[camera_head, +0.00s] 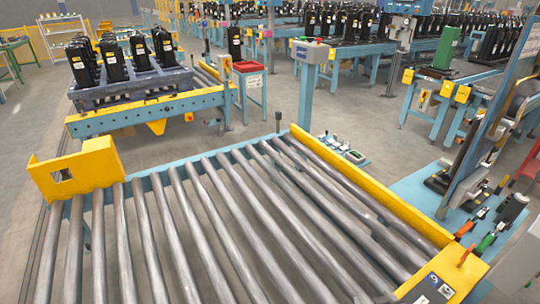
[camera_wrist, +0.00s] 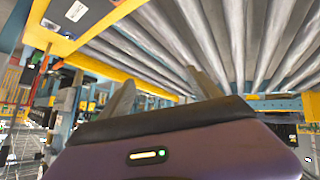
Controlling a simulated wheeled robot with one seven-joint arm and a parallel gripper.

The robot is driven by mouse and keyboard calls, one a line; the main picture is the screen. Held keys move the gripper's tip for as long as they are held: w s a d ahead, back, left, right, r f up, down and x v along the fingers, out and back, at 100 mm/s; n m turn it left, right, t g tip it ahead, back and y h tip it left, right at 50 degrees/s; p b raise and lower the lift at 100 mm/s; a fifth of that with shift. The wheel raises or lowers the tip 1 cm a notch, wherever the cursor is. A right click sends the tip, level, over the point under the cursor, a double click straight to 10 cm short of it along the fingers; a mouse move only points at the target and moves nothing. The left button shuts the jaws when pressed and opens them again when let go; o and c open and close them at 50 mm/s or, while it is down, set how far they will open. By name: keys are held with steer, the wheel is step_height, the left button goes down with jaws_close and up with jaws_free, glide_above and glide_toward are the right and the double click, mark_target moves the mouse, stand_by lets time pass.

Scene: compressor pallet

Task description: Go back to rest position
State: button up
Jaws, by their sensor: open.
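My gripper (camera_wrist: 159,76) shows in the wrist view, with its two grey fingers spread apart and nothing between them. The wrist view is upside down, and the grey rollers of the conveyor (camera_wrist: 225,35) fill its upper part beyond the fingers. In the head view my gripper is not visible. The empty roller conveyor (camera_head: 215,225) lies in the foreground there. Black compressors (camera_head: 113,60) stand upright on a dark pallet (camera_head: 135,88) on a blue and yellow conveyor at the back left.
A yellow bracket (camera_head: 75,172) stands at the conveyor's left corner, and a yellow rail (camera_head: 365,190) runs along its right side. A post with a control box (camera_head: 310,52) stands behind.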

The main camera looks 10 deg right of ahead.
steer(key=s+a+r+m+t+y, duration=0.1)
steer(key=s+a+r+t, duration=0.4)
steer(key=s+r, duration=0.6)
steer(key=s+a+r+m+t, duration=0.1)
steer(key=s+a+r+t, duration=0.1)
steer(key=s+a+r, duration=0.7)
steer(key=s+r+n+g+y, duration=0.1)
steer(key=s+r, duration=0.2)
steer(key=s, duration=0.9)
steer(key=shift+s+a+y, duration=0.25)
steer(key=shift+y, duration=0.15)
